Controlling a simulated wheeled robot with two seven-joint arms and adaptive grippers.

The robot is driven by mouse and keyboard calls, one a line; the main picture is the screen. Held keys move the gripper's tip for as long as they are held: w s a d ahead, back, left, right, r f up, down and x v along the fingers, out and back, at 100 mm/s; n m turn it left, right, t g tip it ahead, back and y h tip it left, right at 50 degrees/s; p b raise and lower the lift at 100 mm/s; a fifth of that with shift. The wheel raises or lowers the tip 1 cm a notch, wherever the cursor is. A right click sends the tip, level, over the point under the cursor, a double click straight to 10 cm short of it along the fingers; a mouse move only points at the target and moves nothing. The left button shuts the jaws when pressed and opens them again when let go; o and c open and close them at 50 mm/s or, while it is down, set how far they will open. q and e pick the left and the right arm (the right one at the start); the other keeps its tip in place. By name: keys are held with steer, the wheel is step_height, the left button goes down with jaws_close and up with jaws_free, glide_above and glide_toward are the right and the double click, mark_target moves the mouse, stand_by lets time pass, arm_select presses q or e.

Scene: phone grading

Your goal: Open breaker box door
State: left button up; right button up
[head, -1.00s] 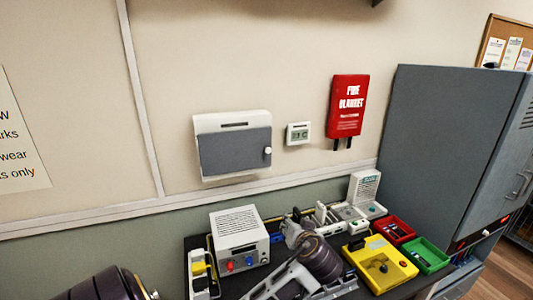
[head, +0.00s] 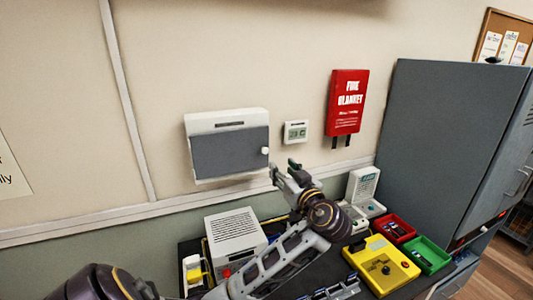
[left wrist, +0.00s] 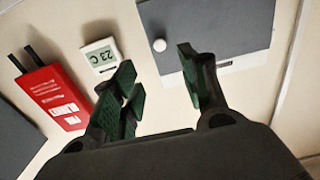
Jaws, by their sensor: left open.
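The breaker box (head: 228,118) is a white wall box with a shut grey door (head: 230,152). A round white knob (head: 265,150) sits at the door's right edge. My left gripper (head: 283,168) is open and empty, just below and right of the knob, apart from it. In the left wrist view the picture is turned over. There the knob (left wrist: 159,45) shows beyond and between the open fingers (left wrist: 160,80), nearer the right finger, and the grey door (left wrist: 230,25) lies behind that finger. My right gripper is not in view.
A thermostat (head: 295,132) and a red fire blanket (head: 347,102) hang right of the box. Below are a bench with a white speaker-like unit (head: 235,236), a yellow fixture (head: 380,263), and red (head: 397,230) and green (head: 428,255) trays. A grey cabinet (head: 440,130) stands at right.

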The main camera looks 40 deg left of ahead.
mark_target(266, 152)
arm_select(q)
steer(key=p+x, duration=0.3)
steer(key=x, duration=1)
steer(key=shift+w+a+p, duration=0.25)
steer(key=shift+a+p, duration=0.05)
steer(key=shift+a, duration=0.05)
steer(key=c, duration=1)
jaws_close()
